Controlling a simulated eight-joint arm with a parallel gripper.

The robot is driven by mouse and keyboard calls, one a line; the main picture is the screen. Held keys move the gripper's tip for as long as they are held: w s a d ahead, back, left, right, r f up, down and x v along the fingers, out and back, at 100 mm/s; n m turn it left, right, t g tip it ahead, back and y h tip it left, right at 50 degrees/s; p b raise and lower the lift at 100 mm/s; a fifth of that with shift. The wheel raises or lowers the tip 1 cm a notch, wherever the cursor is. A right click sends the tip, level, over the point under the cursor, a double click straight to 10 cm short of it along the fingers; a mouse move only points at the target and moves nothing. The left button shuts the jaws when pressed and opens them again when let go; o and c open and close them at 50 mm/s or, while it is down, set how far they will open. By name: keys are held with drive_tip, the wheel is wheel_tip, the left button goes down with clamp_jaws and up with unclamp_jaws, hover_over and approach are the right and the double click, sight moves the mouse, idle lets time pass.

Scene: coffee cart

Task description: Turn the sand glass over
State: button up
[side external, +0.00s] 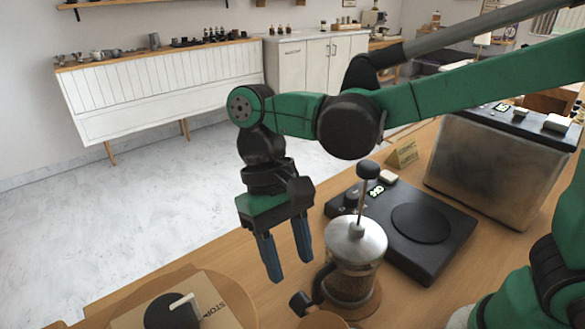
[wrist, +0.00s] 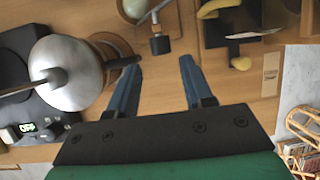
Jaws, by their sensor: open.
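In the wrist view a rounded glass (wrist: 136,9) with a rim shows at the top edge, mostly cut off. It may be the sand glass, but I cannot confirm this. A thin rod beside it ends in a dark knob (wrist: 160,45). In the side view a dark knob (side external: 300,303) sits low, beside the glass press; what it belongs to is partly out of frame. My gripper (side external: 290,265) is open and empty, its blue fingers pointing down above the counter, left of the press. In the wrist view the fingers (wrist: 158,68) are spread below the knob, apart from it.
A press with a metal lid (side external: 357,240) and tall plunger stands close to my gripper. Behind it is a black scale (side external: 440,235). A small sign (side external: 403,154) and a metal-sided machine (side external: 490,165) stand farther back. A dark cylinder (side external: 170,312) sits at lower left.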

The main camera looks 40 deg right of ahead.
sight(299, 295)
drive_tip(key=shift+x, duration=2.75)
